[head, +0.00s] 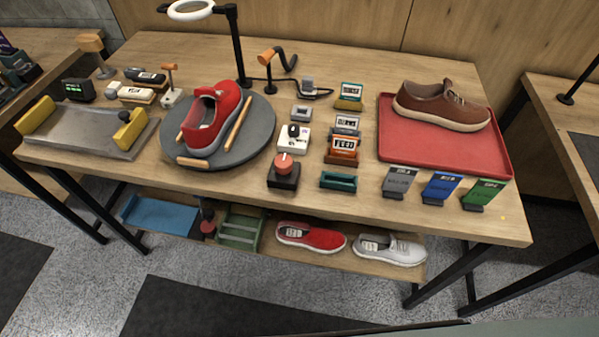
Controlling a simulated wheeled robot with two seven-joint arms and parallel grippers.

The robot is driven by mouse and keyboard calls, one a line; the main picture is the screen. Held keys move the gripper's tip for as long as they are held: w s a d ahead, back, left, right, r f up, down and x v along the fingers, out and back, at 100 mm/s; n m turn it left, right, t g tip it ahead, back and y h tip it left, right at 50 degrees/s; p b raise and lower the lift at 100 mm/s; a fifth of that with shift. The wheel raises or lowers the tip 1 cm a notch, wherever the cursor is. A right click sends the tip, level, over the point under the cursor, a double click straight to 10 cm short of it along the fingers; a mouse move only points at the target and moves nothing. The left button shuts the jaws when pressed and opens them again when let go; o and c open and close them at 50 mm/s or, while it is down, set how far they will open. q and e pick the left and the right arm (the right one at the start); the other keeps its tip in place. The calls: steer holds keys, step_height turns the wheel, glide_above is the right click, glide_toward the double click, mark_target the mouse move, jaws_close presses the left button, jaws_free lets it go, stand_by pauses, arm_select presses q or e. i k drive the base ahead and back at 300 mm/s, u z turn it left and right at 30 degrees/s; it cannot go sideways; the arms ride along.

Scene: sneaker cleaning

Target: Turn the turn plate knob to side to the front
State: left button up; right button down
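The turn plate (257,125) is a round dark grey disc on the left half of the wooden table. A red sneaker (211,115) with a pale sole stands on it, between several orange-tan bars. A round red-orange knob (284,162) sits on a dark box (283,181) near the table's front edge, just right of the plate. I take it for the turn plate knob. Its pointer direction is too small to tell. Neither of my grippers is in view.
A white switch box (294,138) stands behind the knob, and a "FEED" card holder (343,149) to its right. A green tray (338,181) lies at the front edge. A red tray (450,148) holds a brown sneaker (441,105). A black lamp post (239,47) rises behind the plate.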

mark_target(283, 163)
steer(key=k, duration=1.25)
steer(key=u, duration=0.55)
steer(key=i, duration=1.45)
steer(key=z, duration=0.5)
